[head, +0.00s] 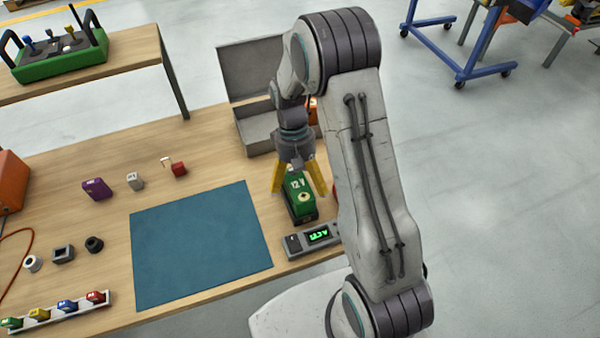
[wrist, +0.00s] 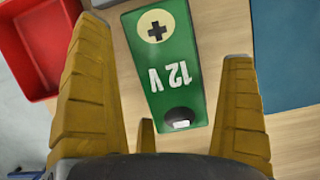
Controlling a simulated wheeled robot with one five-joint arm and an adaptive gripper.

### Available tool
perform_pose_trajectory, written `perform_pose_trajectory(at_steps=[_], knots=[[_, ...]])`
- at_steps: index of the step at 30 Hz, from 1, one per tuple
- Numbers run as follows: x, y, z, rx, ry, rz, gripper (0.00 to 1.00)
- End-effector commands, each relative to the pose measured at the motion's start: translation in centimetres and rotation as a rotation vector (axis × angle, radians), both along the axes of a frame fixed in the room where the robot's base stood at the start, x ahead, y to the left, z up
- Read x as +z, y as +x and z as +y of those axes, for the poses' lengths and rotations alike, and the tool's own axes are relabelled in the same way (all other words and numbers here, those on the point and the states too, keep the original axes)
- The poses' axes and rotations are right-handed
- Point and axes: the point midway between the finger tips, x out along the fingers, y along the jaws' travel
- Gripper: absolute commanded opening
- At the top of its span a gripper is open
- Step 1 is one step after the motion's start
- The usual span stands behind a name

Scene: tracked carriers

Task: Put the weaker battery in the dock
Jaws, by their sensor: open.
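A green battery (head: 299,209) marked 12 V stands upright on the wooden table, right of the blue mat. In the wrist view the battery (wrist: 165,75) shows a plus terminal and a dark round terminal on its top. My gripper (head: 298,191) points down over it, open, one yellow finger on each side. In the wrist view the gripper (wrist: 165,50) shows gaps beside the battery and holds nothing. A grey meter (head: 294,243) with a lit green display lies in front of the battery; its digits are hard to read. I cannot make out a second battery or the dock.
The blue mat (head: 200,245) is clear. An open grey box (head: 254,132) stands behind. A red tray (wrist: 32,50) shows in the wrist view. Small blocks, a purple one (head: 97,189) among them, and a white rack (head: 60,313) lie left. My arm hides the table's right part.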

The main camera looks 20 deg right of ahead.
Motion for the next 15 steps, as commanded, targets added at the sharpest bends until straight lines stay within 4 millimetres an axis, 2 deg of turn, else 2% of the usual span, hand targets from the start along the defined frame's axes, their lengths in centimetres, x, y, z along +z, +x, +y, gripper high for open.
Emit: perform_pose_trajectory(at_steps=[5, 15], knots=[[1.5, 0.6, 0.0, 0.000, 0.000, -0.007, 1.00], [7.0, 2.4, 0.0, 0.000, 0.000, -0.008, 1.00]])
